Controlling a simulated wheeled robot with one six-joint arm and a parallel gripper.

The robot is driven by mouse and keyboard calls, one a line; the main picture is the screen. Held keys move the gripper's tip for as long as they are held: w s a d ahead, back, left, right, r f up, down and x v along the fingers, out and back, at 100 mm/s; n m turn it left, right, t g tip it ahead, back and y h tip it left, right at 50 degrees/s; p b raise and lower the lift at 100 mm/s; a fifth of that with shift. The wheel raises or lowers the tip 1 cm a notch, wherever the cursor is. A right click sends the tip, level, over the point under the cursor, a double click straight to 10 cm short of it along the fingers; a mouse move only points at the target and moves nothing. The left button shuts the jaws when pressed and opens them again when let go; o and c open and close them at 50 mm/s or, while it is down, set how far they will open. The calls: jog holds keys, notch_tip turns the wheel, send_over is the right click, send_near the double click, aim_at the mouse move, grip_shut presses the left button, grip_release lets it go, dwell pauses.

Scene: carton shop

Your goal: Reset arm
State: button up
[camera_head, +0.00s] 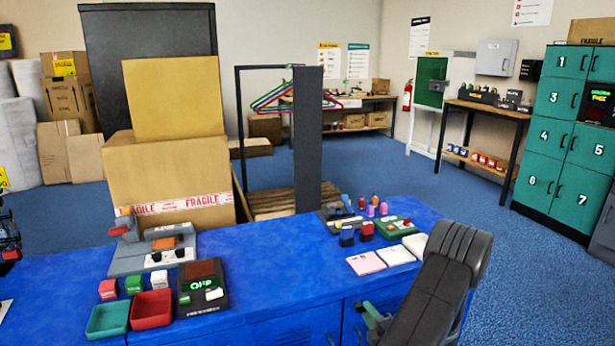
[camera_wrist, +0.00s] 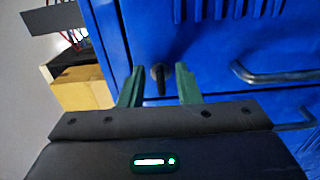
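My gripper (camera_wrist: 159,85) shows in the wrist view with its two green fingers apart, and nothing is held between them. It faces the blue front of the workbench (camera_wrist: 225,45). A small dark knob (camera_wrist: 158,78) shows in the gap between the fingers, with space on both sides; I cannot tell how far behind the fingertips it lies. In the head view, my dark arm reaches down past the bench's right end. A green part of my gripper (camera_head: 374,318) shows low in front of the bench, partly hidden by the arm.
The blue bench top (camera_head: 290,275) carries a red bin (camera_head: 151,309), a green bin (camera_head: 108,319), small blocks and devices. Pale pads (camera_head: 366,263) lie near my arm. A bar handle (camera_wrist: 270,75) sticks out from the bench front. Open blue floor (camera_head: 535,290) lies to the right.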

jog(key=shift+s, duration=0.1)
jog(key=v, duration=1.4)
jog(key=w+a+n+b, duration=0.2)
jog(key=w+n+b, duration=0.1)
jog(key=w+n, duration=0.1)
jog(key=w+a+n+b, duration=0.1)
jog(key=w+n+b, duration=0.3)
jog(key=n, duration=0.2)
jog(key=w+a+r+n+b, duration=0.1)
jog(key=w+a+n+b, duration=0.1)
jog(key=w+n+b, duration=0.2)
jog(key=shift+w+a+n, duration=0.35)
jog(key=shift+w+n, duration=0.15)
jog(key=shift+s+a+r+n+b, duration=0.1)
jog(key=shift+n+b, duration=0.45)
jog(key=shift+n, duration=0.25)
jog(key=shift+a+r+n+b, duration=0.1)
jog(key=shift+n+b, duration=0.4)
jog(key=shift+n, duration=0.3)
